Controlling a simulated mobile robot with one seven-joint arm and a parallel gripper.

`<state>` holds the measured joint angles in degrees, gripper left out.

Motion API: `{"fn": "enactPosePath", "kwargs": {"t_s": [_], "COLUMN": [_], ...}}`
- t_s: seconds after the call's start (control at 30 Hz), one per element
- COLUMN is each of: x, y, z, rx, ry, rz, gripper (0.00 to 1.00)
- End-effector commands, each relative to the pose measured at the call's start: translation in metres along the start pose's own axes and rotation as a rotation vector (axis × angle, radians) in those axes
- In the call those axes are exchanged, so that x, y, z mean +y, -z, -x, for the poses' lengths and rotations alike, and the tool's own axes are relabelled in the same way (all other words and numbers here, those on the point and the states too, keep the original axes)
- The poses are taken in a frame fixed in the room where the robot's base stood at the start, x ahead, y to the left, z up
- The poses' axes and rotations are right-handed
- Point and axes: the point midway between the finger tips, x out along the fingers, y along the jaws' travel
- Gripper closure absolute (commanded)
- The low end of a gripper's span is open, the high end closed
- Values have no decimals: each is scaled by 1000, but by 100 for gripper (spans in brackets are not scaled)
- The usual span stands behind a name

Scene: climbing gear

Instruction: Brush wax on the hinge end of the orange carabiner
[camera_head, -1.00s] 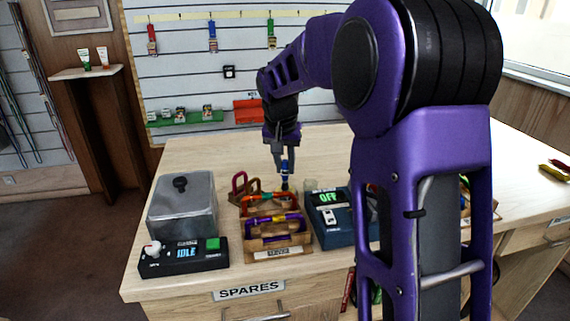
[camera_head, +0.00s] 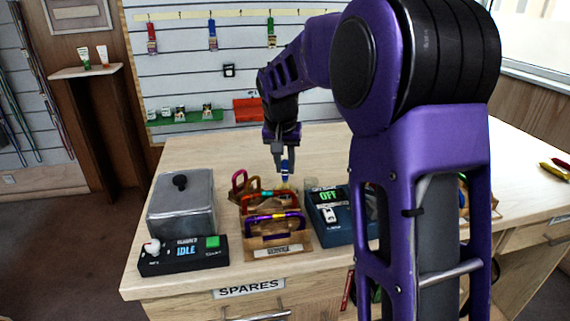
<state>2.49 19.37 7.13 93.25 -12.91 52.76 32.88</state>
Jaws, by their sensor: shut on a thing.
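My gripper (camera_head: 284,165) is shut on a small blue tool, which looks like the wax brush (camera_head: 286,170). It holds the brush pointing down above the back right of a wooden carabiner rack (camera_head: 279,250). The orange carabiner (camera_head: 272,199) stands in the middle of the rack, behind a purple carabiner (camera_head: 274,219). A red carabiner (camera_head: 240,181) stands at the back left of the rack. The brush tip is small and blurred, near the right end of the orange carabiner. I cannot tell whether they touch, or whether wax is on the carabiner.
A metal box with a lid (camera_head: 181,205) and a black control box reading IDLE (camera_head: 184,256) stand left of the rack. A blue device reading OFF (camera_head: 338,215) stands close on the right. My arm hides part of the right side. The table behind is clear.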

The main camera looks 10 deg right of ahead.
Motion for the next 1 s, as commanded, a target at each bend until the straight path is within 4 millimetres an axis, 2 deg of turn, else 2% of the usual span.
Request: {"fn": "enactPosePath", "kwargs": {"t_s": [0.47, 1.0], "x": [0, 0], "y": [0, 14], "z": [1, 44], "rx": [-4, -1], "ry": [-1, 0], "rz": [0, 0], "gripper": [100, 100]}}
